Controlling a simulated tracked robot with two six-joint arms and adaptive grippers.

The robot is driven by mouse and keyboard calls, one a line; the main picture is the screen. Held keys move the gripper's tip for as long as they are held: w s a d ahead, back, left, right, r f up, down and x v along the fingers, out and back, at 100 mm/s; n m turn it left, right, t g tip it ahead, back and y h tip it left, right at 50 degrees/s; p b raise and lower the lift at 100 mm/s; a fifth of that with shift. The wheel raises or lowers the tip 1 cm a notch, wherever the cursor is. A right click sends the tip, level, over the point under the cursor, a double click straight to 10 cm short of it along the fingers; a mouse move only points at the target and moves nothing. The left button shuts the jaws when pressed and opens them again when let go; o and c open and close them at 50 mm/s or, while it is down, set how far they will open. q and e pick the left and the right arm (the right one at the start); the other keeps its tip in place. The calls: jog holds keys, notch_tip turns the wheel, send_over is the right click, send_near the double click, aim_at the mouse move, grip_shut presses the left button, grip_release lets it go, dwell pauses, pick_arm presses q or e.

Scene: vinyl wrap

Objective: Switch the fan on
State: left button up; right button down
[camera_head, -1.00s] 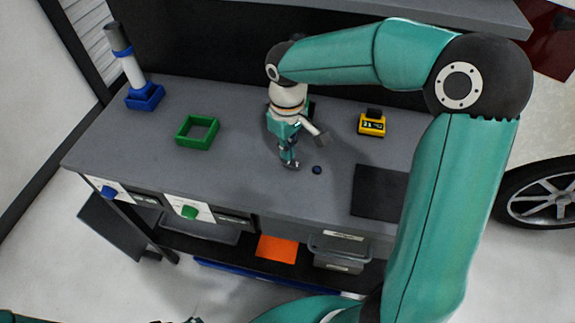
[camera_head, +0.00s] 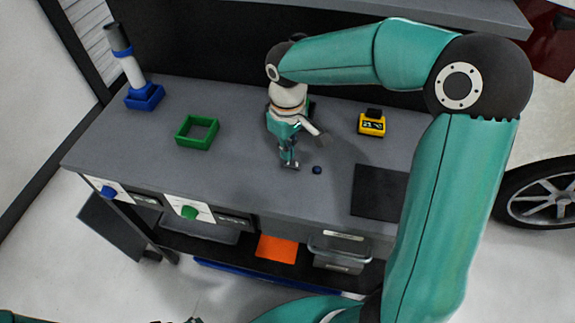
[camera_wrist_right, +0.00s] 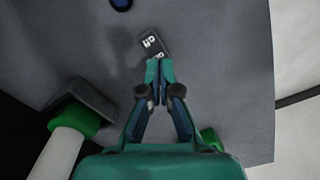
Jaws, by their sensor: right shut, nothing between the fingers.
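My right gripper (camera_head: 290,166) points down over the grey bench, its fingers closed and empty. In the right wrist view its fingertips (camera_wrist_right: 159,62) are at the near edge of a small dark plate (camera_wrist_right: 152,44) with white lettering that seems to read ON and OFF. I cannot tell whether they touch it. A white tube with a green collar (camera_wrist_right: 87,120) and dark end lies left of the gripper there. It partly shows behind the gripper in the head view (camera_head: 308,125). I cannot tell surely which object is the fan. Only slivers, possibly of my left gripper (camera_head: 188,321), show at the bottom edge.
A dark blue button-like piece (camera_head: 317,169) sits right of the fingertips. A yellow device (camera_head: 372,123), green square frame (camera_head: 197,120) and blue-based white tube (camera_head: 133,72) stand on the bench (camera_head: 130,160). A black mat (camera_head: 378,193) lies right.

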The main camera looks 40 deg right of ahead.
jog(key=shift+f+b, duration=0.9)
jog(key=shift+f, duration=0.35)
dwell(0.3)
jog(key=shift+r, duration=0.15)
jog(key=shift+r+p, duration=2.95)
jog(key=shift+r, duration=0.5)
